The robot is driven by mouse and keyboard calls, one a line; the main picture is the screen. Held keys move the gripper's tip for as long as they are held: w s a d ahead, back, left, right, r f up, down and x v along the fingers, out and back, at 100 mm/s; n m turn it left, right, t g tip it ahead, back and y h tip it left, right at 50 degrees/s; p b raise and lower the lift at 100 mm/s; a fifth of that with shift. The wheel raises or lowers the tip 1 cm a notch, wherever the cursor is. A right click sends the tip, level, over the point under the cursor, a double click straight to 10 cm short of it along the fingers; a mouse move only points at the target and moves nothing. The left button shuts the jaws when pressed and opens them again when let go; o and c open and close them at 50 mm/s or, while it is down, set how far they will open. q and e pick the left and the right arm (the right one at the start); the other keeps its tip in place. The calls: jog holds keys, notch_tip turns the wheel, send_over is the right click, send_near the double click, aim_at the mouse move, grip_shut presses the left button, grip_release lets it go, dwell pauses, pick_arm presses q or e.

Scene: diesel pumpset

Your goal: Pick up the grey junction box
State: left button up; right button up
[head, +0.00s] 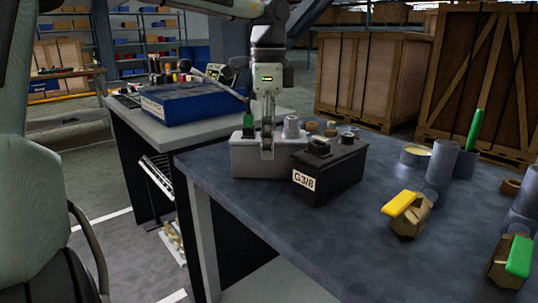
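The grey junction box (243,160) stands on the dark workbench, with a green part and a light grey cylindrical fitting at its top. My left gripper (267,150) points straight down at the box. One finger shows in front of the box's near face. The other finger is hidden, so I cannot tell whether the gripper is closed on the box. The box appears to rest on the bench. Its right part is hidden behind a black box (335,172) labelled G3/8. My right gripper is not in view.
The workbench (310,225) is clear in front. To the right are a yellow-handled brass valve (407,213), a green-handled one (511,262) and grey cylinders (440,165). Wooden crates (370,77) stand behind.

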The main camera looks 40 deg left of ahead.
pick_arm(q)
jog(key=c, duration=1.4)
jog(key=shift+c, duration=0.8)
jog(key=shift+r, duration=0.15)
